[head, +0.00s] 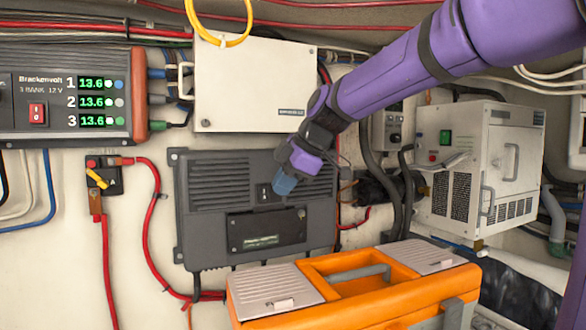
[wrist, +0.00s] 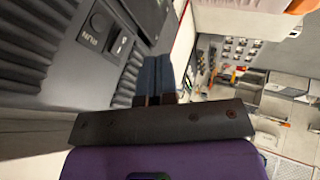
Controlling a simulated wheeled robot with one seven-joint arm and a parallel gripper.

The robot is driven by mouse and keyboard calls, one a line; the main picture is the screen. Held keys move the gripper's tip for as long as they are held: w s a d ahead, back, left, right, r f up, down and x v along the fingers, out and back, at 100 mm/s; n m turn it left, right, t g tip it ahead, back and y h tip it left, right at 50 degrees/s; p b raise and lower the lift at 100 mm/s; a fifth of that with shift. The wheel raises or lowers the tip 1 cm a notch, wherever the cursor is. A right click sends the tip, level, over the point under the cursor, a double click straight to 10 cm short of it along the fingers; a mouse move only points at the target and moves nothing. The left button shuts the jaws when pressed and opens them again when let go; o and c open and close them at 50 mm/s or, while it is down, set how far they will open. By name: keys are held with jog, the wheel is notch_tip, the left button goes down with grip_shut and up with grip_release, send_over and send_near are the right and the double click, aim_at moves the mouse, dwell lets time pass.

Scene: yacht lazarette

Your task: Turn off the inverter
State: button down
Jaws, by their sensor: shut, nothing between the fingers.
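A dark grey ribbed box, which looks like the inverter (head: 215,195), is mounted on the wall in the middle of the head view. A small black rocker switch (head: 263,193) sits on its front, above a dark panel with faint green text. In the wrist view the fingertips (wrist: 157,72) appear near the box's face; contact cannot be told.
An orange toolbox (head: 350,290) stands below the box. A white cabinet (head: 250,85) hangs above it. A charger with green readouts (head: 65,95), a battery switch with red cables (head: 103,175) and a white vented unit (head: 480,165) flank it. Loose cables hang around.

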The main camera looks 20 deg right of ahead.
aim_at(269, 191)
jog(key=shift+w+a+f, duration=0.15)
jog(key=shift+w+f, duration=0.3)
jog(key=shift+w, duration=0.45)
jog(key=shift+w+a+f, duration=0.2)
jog(key=shift+w+f, duration=0.3)
jog(key=shift+w, duration=0.35)
jog(key=shift+w+a+f, duration=0.15)
jog(key=shift+w+f, duration=0.3)
jog(key=shift+w, duration=0.45)
jog(key=shift+w+f, duration=0.1)
jog(key=shift+w, duration=0.1)
jog(key=shift+r, duration=0.9)
